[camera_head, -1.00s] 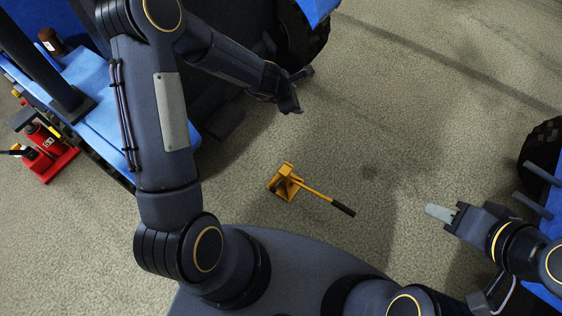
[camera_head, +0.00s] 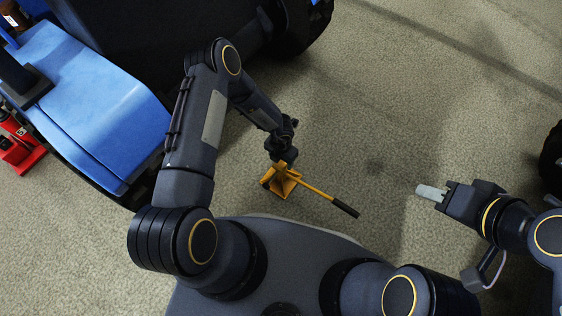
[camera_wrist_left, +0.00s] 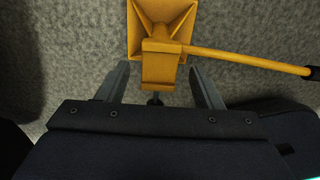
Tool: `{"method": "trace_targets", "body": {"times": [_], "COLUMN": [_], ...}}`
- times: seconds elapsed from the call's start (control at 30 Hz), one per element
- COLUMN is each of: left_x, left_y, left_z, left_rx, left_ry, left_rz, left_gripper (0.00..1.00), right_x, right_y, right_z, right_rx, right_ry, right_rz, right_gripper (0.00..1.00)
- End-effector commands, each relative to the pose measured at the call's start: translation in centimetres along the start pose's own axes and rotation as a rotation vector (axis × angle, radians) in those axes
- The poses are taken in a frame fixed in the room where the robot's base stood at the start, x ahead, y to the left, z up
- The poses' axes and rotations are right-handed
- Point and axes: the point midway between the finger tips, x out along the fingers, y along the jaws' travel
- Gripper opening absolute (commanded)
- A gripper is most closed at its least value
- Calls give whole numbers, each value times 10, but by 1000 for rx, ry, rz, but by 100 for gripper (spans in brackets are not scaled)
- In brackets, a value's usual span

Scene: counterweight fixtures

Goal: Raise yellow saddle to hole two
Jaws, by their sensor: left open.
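The yellow jack (camera_head: 284,188) stands on the floor. Its long yellow lever with a black grip (camera_head: 345,208) reaches out to the lower right. In the left wrist view its flared base and upright yellow post (camera_wrist_left: 160,66) show, but no holes can be made out. My left gripper (camera_head: 282,158) is at the top of the jack and partly hides it. In the left wrist view my left gripper (camera_wrist_left: 161,86) is open, with one finger on each side of the post and visible gaps. My right gripper (camera_head: 430,192) is off to the right over bare floor; its finger gap is not visible.
A blue and black vehicle (camera_head: 90,90) fills the upper left. A red jack (camera_head: 20,150) is at the far left edge. A dark wheel (camera_head: 552,160) shows at the right edge. Carpet-like floor is clear right of the yellow jack.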

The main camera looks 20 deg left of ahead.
Motion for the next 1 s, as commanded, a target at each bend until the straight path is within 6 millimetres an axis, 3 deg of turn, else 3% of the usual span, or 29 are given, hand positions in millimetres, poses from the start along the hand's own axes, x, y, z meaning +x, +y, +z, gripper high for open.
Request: {"method": "trace_targets", "body": {"times": [0.1,0.4,0.83,1.0], "left_x": [9,10,10,5], "left_y": [0,0,0,0], "left_z": [1,0,0,0], "left_rx": [0,1,1,1], "left_ry": [-2,-2,-2,-2], "left_rz": [0,1,0,0], "left_gripper": [60,59,2,0], "right_x": [4,4,4,0], "right_y": [2,2,2,0], "right_z": [2,2,2,0], "right_rx": [0,0,0,0], "right_ry": [0,0,0,0], "right_rz": [0,0,0,0], "right_gripper": [36,36,36,36]}}
